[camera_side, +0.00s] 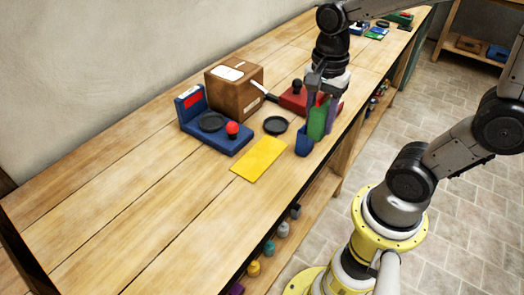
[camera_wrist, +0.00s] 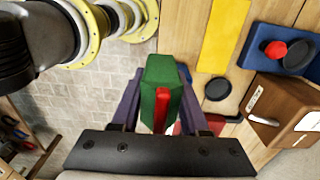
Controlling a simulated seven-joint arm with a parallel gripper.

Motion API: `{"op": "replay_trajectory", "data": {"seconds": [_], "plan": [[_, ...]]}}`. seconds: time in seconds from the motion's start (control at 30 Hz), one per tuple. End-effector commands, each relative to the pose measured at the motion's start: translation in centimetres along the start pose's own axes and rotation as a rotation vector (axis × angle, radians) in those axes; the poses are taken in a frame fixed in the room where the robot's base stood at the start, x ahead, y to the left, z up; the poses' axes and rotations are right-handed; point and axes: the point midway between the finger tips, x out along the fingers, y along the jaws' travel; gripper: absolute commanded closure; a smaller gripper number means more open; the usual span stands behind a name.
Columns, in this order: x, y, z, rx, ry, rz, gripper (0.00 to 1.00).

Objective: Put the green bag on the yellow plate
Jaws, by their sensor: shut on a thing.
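The green bag (camera_side: 317,122) is between the fingers of my gripper (camera_side: 322,104), near the front edge of the bench. In the wrist view the green bag (camera_wrist: 158,72) has a red stripe, and the fingers of my gripper (camera_wrist: 160,100) press it from both sides. I cannot tell whether its bottom touches the bench. The yellow plate (camera_side: 260,158) is a flat, empty rectangle to the left of the bag. It also shows at the top of the wrist view (camera_wrist: 223,35).
A blue block-like thing (camera_side: 304,141) stands close by the bag's left side. A black round dish (camera_side: 275,125) lies between plate and gripper. Behind are a blue scale-like device (camera_side: 215,135) with a red knob, a brown box (camera_side: 235,90) and a red thing (camera_side: 294,97). The bench's left part is clear.

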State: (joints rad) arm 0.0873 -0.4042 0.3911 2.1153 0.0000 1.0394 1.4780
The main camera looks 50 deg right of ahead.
Motion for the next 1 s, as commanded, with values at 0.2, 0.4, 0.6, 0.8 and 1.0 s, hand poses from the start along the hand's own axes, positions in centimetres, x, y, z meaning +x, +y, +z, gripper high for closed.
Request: {"op": "replay_trajectory", "data": {"seconds": [0.2,0.4,0.6,0.8,1.0], "plan": [[1.6,-3.9,-0.5,0.005,-0.001,0.006,1.00],[3.6,-8.3,-0.9,0.005,0.000,0.005,1.00],[6.9,-11.3,-1.2,0.005,0.000,0.004,1.00],[8.5,-12.8,-1.4,0.005,0.000,0.001,1.00],[10.4,-13.7,-1.4,0.005,0.000,0.005,1.00]]}}
